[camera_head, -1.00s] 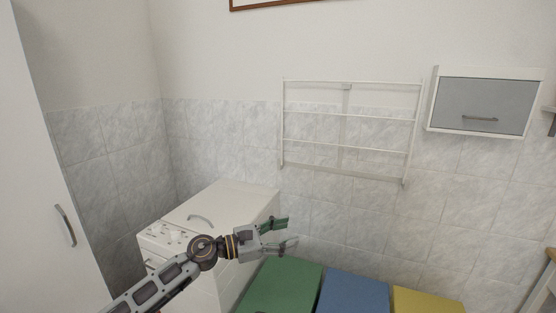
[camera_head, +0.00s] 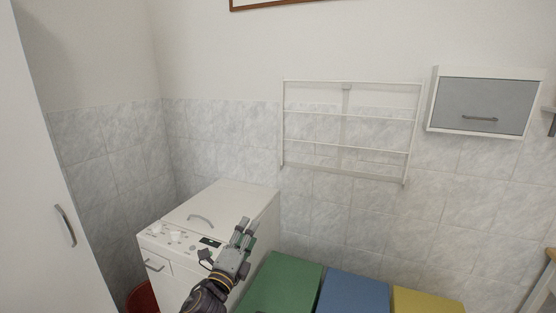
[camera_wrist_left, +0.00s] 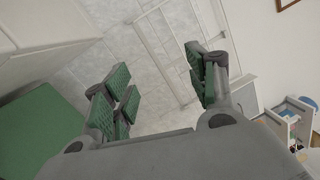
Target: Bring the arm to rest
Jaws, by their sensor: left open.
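My left gripper (camera_head: 243,232) is in the lower middle of the head view, in front of the white washing machine's right side. Its fingers point up and away from me. In the left wrist view its green-padded fingers (camera_wrist_left: 160,92) stand apart with nothing between them, so it is open and empty. The tiled wall and the drying rack show beyond the fingers. My right gripper does not show in either view.
A white top-loading washing machine (camera_head: 237,197) stands at the left. Green (camera_head: 283,285), blue (camera_head: 352,293) and yellow (camera_head: 425,302) lids stand to its right. A red bin (camera_head: 143,298) is at lower left. A wall rack (camera_head: 350,146) and grey cabinet (camera_head: 489,105) hang behind.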

